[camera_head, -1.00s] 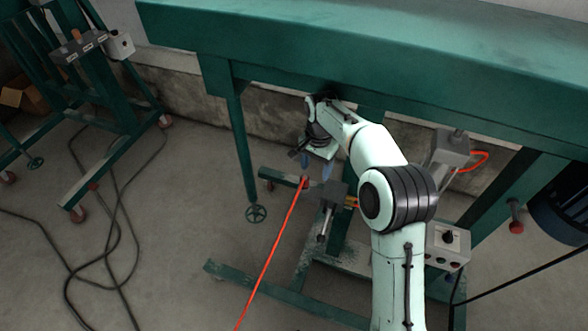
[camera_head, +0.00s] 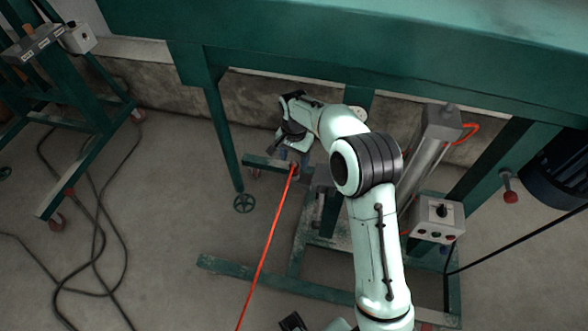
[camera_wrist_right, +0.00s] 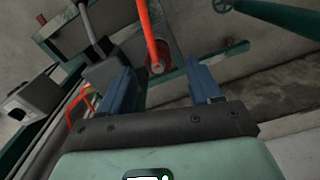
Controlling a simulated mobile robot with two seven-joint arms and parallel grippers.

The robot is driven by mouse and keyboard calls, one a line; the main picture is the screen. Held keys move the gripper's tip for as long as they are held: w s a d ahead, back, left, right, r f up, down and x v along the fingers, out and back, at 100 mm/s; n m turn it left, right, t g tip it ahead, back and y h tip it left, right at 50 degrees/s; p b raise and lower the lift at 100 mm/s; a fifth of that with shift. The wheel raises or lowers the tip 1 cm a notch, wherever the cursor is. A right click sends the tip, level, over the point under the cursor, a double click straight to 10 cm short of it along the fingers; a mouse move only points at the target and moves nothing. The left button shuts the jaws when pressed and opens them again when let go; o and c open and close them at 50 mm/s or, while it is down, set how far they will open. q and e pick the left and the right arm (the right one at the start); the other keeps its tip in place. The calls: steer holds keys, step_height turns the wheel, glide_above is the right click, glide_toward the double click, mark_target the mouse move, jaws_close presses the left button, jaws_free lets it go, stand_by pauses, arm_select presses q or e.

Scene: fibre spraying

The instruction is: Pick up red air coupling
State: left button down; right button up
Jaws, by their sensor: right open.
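The red hose (camera_head: 264,246) rises from the floor to the stand under the green table. Its upper end, where the red coupling (camera_wrist_right: 156,66) sits, shows in the right wrist view, but the coupling's shape is hard to make out. My right gripper (camera_wrist_right: 158,69) has its two blue fingers spread apart, with the hose end in the gap between them as seen from the wrist. I cannot tell whether the fingers touch it. In the head view the right gripper (camera_head: 292,158) is small and partly hidden at the hose end.
A grey cylinder (camera_head: 430,150) and a control box (camera_head: 437,218) stand right of the hose end. A green stand (camera_head: 85,110) and dark cables (camera_head: 97,235) are at left. Open floor lies between.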

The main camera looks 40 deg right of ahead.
mark_target(295, 162)
step_height(295, 162, down, 4)
steer(key=shift+s+f, duration=0.1)
steer(key=shift+f, duration=0.05)
steer(key=c, duration=1.2)
steer(key=shift+o, duration=0.2)
steer(key=shift+r, duration=0.65)
step_height(295, 162, up, 2)
steer(key=shift+r, duration=0.1)
steer(key=s+a+r+b, duration=0.1)
steer(key=s+a, duration=1)
steer(key=a, duration=0.3)
